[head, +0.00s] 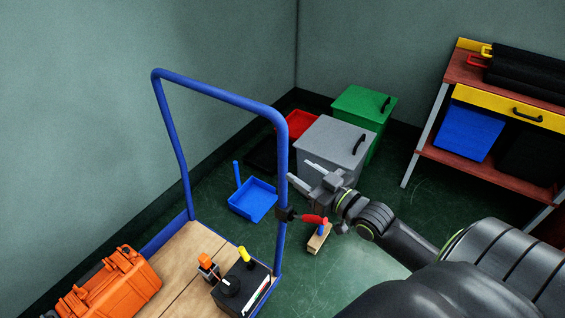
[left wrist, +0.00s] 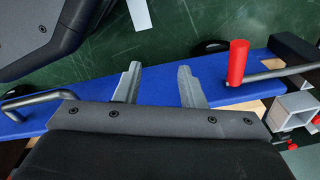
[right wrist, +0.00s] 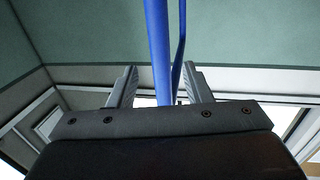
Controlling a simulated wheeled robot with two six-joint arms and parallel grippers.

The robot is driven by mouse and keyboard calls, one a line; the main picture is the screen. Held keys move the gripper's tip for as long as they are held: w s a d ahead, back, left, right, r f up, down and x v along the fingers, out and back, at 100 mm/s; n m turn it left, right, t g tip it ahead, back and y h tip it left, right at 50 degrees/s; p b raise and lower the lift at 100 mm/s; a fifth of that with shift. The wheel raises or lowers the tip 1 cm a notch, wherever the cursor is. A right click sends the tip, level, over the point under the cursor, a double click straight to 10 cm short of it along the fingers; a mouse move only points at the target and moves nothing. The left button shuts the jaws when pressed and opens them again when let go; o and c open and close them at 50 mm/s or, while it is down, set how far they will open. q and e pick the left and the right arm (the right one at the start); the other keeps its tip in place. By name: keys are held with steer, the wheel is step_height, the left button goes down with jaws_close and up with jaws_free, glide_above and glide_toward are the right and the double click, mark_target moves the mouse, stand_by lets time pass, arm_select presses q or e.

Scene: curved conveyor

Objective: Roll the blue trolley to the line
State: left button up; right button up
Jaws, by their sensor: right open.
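The blue trolley has a tall blue tube handle (head: 216,92) and a wooden deck (head: 186,262) at the lower left of the head view. My right gripper (head: 302,175) is open beside the handle's right upright. In the right wrist view the blue tube (right wrist: 158,50) runs up between the fingers of my right gripper (right wrist: 161,76); whether they touch it I cannot tell. My left gripper (left wrist: 160,84) is open and empty above a blue surface (left wrist: 160,97) in the left wrist view. A short white stripe (left wrist: 139,14) shows on the green floor there; I cannot tell if it is the line.
An orange case (head: 112,285) and a black box (head: 240,288) ride on the deck. Beyond the trolley stand a blue dustpan (head: 252,199), a grey bin (head: 328,150), a green bin (head: 362,108) and a red bin (head: 299,122). A workbench (head: 470,165) stands right. Walls close in behind.

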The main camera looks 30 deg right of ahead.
mark_target(286, 162)
arm_select(q)
steer(key=w+r, duration=0.1)
steer(key=w+d+r+b, duration=0.1)
steer(key=r, duration=0.1)
steer(key=shift+w+r, duration=0.1)
steer(key=shift+r, duration=0.2)
arm_select(e)
steer(key=w, duration=0.2)
steer(key=w+a, duration=0.1)
steer(key=w, duration=0.4)
steer(key=shift+w+a, duration=0.1)
steer(key=shift+a, duration=0.15)
steer(key=shift+c, duration=0.4)
jaws_close()
